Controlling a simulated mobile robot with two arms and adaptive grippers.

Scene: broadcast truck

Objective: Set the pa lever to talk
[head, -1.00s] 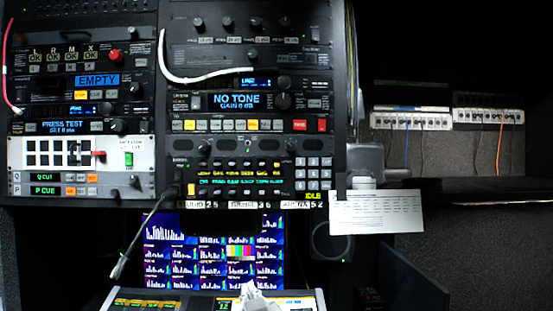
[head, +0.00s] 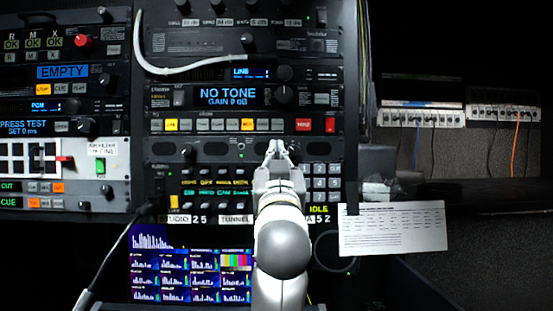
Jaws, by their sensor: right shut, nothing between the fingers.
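My right gripper (head: 278,148) is shut and empty. It is raised in front of the right part of the intercom panel (head: 213,187), pointing up and away from me. My gripper and wrist hide the panel's right-hand keys. I cannot tell whether the fingertips touch the panel. My left gripper is not in view.
Above is a row of lit buttons (head: 230,125) and the NO TONE display (head: 228,95). A keypad (head: 326,183) is close right of my gripper. A white sheet (head: 392,229) hangs to the right, and a black cable (head: 115,255) hangs at lower left. Multiview screens (head: 180,265) are below.

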